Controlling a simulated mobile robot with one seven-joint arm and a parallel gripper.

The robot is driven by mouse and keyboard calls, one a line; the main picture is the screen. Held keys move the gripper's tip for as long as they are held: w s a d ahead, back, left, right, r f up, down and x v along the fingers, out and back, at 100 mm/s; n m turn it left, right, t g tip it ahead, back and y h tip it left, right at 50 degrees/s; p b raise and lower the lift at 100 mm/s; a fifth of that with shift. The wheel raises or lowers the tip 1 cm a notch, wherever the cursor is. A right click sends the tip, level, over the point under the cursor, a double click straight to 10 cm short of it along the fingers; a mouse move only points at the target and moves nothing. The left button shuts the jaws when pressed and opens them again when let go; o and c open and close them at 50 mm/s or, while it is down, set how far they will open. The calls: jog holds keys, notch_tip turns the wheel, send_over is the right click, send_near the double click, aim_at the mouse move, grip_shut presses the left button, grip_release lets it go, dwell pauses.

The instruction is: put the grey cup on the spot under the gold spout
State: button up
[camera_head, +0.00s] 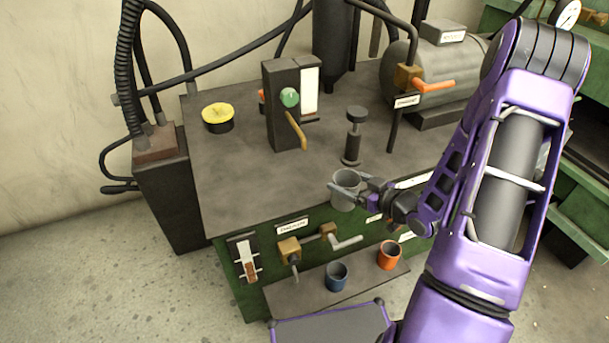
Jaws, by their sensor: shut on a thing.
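The grey cup (344,194) is upright over the front right part of the grey machine top (235,180). My gripper (346,182) is shut on it, reaching in from the right with its fingers at the cup's upper part. I cannot tell whether the cup's base touches the surface. The gold spout (297,131) slants down from a dark upright box with a green knob (289,97), behind and to the left of the cup. No marked spot shows clearly under the spout.
A dark post (354,135) with a round cap stands behind the cup. A yellow-topped gauge (218,116) sits at back left. A blue cup (336,276) and an orange cup (389,255) stand on the lower shelf. The top between the cup and the spout looks clear.

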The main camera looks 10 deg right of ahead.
jog(key=shift+s+d+f+n+g+y, duration=0.1)
jog(key=shift+s+d+n+g+y, duration=0.2)
jog(key=shift+s, duration=0.2)
jog(key=shift+s+d+f+n+g+y, duration=0.1)
jog(key=shift+s+d+y, duration=0.1)
jog(key=shift+s+d, duration=0.25)
jog(key=w+a, duration=0.3)
jog(key=w, duration=0.2)
jog(key=w+a, duration=0.3)
jog(key=w, duration=0.2)
jog(key=w+a, duration=0.4)
jog(key=shift+w+a+f, duration=0.1)
jog(key=shift+w, duration=0.3)
jog(key=shift+s+f, duration=0.15)
jog(key=shift+f, duration=0.2)
jog(key=o, duration=1.3)
jog(key=shift+r, duration=0.2)
jog(key=v, duration=1.2)
jog(key=shift+p, duration=0.3)
